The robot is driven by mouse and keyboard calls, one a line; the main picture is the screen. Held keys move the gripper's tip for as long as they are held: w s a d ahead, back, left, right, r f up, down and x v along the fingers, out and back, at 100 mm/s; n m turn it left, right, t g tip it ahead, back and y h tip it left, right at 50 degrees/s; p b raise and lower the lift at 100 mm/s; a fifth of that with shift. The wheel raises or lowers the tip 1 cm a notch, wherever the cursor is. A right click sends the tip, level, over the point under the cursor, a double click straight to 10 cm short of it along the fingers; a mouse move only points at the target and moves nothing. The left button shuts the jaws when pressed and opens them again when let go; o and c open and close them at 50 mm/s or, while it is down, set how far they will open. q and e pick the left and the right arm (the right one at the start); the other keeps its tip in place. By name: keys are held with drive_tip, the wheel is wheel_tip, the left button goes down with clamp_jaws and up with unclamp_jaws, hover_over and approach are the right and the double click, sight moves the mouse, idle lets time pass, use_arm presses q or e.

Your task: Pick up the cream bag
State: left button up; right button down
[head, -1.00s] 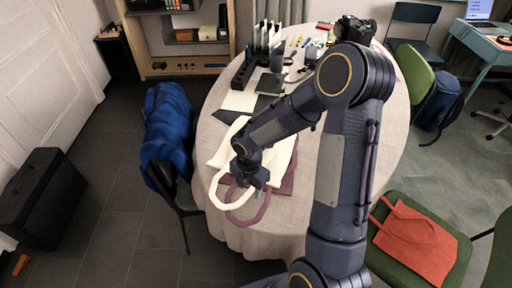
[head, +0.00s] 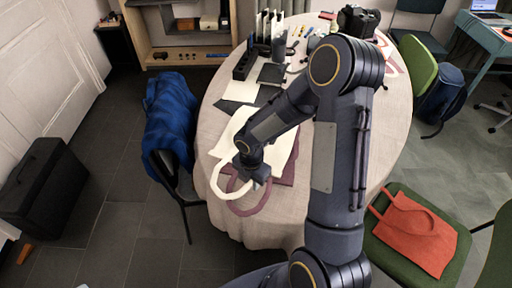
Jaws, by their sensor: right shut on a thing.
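The cream bag (head: 284,146) lies on the near left part of the cloth-covered table, its handle loop (head: 217,184) reaching toward the table edge. A mauve bag (head: 288,174) lies partly under it, with its own handle loop beside the cream one. My right gripper (head: 255,182) is over the near end of the cream bag, at the base of its handle, and is shut on the cream bag. The exact grip point is hidden by the gripper, and my right arm covers part of the bag. My left gripper is out of view.
Behind the bags on the table (head: 395,130) are papers, a black organiser (head: 243,62) and a camera (head: 358,20). A chair with a blue jacket (head: 172,115) stands at the left. A red bag (head: 415,232) lies on a green chair at the right.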

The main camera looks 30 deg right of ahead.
drive_tip(key=shift+r, duration=0.55)
wheel_tip(320, 180, up, 3)
drive_tip(key=shift+d+f, duration=0.1)
drive_tip(key=shift+f, duration=0.1)
drive_tip(key=s+d+r+p, duration=0.1)
drive_tip(key=s+d+r, duration=0.6)
drive_tip(key=s, duration=0.5)
wheel_tip(320, 180, up, 2)
drive_tip(key=shift+r, duration=0.15)
